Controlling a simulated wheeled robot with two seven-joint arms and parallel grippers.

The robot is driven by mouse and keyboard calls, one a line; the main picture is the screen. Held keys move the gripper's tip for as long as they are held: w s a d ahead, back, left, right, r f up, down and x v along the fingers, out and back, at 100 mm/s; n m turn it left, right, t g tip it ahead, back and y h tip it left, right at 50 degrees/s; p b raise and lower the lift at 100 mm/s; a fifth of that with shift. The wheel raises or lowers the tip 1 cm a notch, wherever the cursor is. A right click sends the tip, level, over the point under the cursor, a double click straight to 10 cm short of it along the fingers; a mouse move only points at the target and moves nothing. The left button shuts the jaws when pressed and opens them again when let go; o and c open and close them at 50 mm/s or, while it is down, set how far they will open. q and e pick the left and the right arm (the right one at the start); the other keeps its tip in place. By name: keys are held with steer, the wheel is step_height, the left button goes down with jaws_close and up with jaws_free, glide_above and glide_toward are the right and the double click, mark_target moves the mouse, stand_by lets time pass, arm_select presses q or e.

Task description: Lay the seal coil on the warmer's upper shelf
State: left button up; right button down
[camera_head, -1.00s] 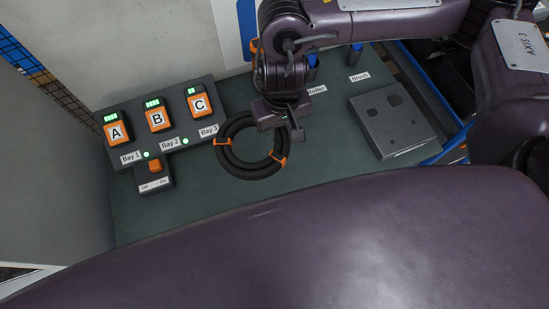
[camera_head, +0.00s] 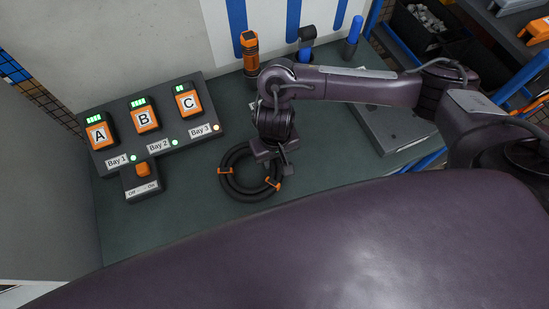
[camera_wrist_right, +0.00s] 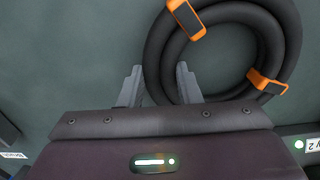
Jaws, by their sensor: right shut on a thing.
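The seal coil is a black ring of wound tube (camera_head: 248,195) with orange clips, at the middle of the head view over the green bench top. My right gripper (camera_head: 276,160) is at the coil's upper right edge. In the right wrist view the fingers (camera_wrist_right: 158,82) straddle the tube of the coil (camera_wrist_right: 283,45), one outside the ring and one inside, shut on it. I cannot tell whether the coil touches the bench. My left gripper is out of view. I cannot make out a warmer or its upper shelf in these views.
A charger (camera_head: 188,128) with orange packs A, B and C stands left of the coil. An orange torch (camera_head: 250,52) and blue-handled tools (camera_head: 353,38) stand at the back. A grey box (camera_head: 390,130) lies partly behind my right arm. The bench's front left is clear.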

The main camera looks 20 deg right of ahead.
stand_by(0.3)
steer(key=c, duration=1.1)
jaws_free()
steer(key=shift+f, duration=0.1)
steer(key=shift+o, duration=0.2)
